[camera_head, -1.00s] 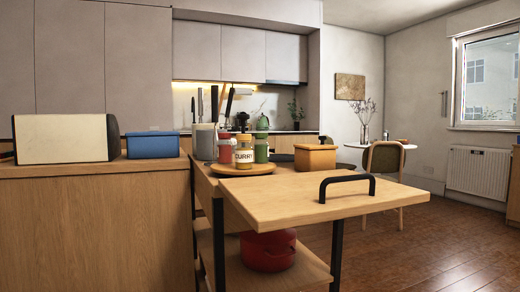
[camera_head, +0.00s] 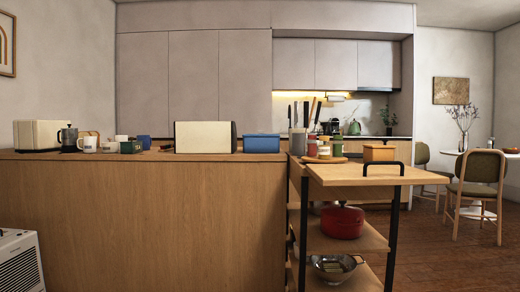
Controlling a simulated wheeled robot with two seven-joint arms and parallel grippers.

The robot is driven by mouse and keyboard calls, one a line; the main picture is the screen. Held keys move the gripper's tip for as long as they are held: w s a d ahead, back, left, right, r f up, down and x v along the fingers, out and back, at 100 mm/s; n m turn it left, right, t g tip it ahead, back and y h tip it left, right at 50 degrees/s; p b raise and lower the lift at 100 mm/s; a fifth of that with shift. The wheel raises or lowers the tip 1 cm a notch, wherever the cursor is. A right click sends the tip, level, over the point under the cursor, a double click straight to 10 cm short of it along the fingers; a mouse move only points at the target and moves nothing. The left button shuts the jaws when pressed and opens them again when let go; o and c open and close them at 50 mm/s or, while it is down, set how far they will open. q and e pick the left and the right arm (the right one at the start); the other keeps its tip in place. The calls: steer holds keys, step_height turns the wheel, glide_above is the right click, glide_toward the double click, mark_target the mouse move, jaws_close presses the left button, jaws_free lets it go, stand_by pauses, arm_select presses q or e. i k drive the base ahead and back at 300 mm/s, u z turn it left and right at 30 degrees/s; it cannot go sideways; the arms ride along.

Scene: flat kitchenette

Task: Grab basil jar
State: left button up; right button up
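Several spice jars stand together on a round wooden tray (camera_head: 325,160) on top of the wooden cart (camera_head: 375,176). A green jar (camera_head: 337,147) is at the right of the group and may be the basil jar; its label is too small to read. A yellowish jar (camera_head: 324,149) stands at the middle front and a red jar (camera_head: 312,148) at the left. A grey canister (camera_head: 298,142) is beside them and partly overlaps the group. Neither of my grippers is in view.
The long wooden counter (camera_head: 150,225) blocks the left and middle. A blue box (camera_head: 261,143) and a cream toaster (camera_head: 205,137) stand on it. An orange box (camera_head: 378,153) and a black handle (camera_head: 383,164) are on the cart. Floor (camera_head: 440,255) is open at right.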

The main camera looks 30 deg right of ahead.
mark_target(337, 150)
steer(key=u, duration=0.7)
steer(key=i, duration=0.65)
steer(key=z, duration=0.85)
steer(key=i, duration=1.55)
steer(key=z, duration=1.3)
